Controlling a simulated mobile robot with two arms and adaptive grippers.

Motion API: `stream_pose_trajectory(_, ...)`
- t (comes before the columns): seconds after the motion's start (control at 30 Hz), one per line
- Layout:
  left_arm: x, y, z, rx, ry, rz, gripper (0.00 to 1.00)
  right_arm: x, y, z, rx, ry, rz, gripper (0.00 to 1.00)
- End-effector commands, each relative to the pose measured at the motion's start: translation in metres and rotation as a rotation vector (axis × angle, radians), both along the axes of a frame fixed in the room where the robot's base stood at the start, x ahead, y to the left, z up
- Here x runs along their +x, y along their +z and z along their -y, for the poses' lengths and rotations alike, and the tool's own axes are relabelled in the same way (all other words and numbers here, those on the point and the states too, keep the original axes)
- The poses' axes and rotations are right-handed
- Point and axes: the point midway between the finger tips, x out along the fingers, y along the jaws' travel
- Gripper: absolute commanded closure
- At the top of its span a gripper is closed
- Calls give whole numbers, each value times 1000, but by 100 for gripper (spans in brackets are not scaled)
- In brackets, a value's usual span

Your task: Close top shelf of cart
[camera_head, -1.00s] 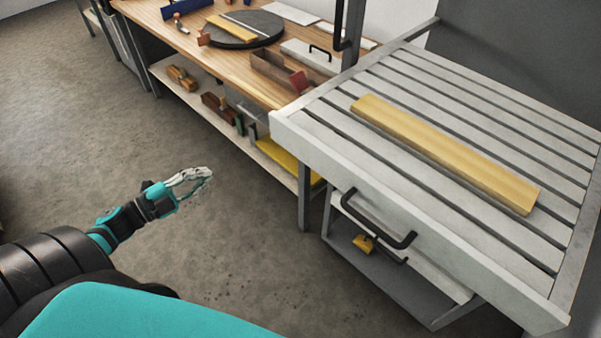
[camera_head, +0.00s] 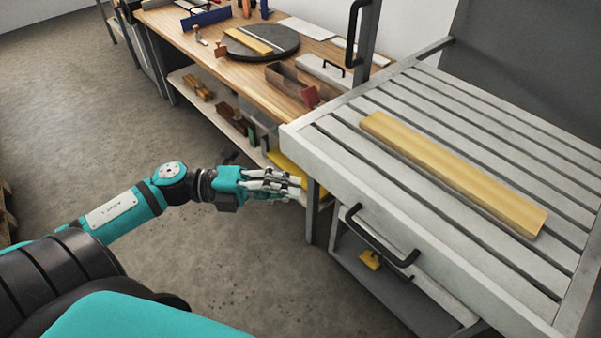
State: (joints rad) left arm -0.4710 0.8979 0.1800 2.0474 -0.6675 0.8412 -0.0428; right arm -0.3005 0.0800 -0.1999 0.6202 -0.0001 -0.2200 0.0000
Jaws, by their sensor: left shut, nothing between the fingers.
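The cart's top shelf (camera_head: 318,148) is a light grey slatted tray at the right, pulled out toward me past the lower part of the cart. A black handle (camera_head: 381,236) is on its front face. A long yellow wooden board (camera_head: 450,172) lies on the slats. My right gripper is not in view.
A wooden workbench (camera_head: 205,52) with tools and a round black turntable (camera_head: 262,45) stands behind, at upper left. A lower cart shelf (camera_head: 385,285) holds a small yellow object (camera_head: 370,259).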

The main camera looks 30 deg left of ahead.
Motion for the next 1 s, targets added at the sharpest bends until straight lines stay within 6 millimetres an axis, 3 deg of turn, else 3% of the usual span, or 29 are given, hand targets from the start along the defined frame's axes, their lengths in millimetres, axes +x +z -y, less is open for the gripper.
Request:
stream_pose_trajectory(0.3,31,1,7,0,4,1,100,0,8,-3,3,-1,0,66)
stream_pose_trajectory(1.0,41,-1,10,1,4,0,100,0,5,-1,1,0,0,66)
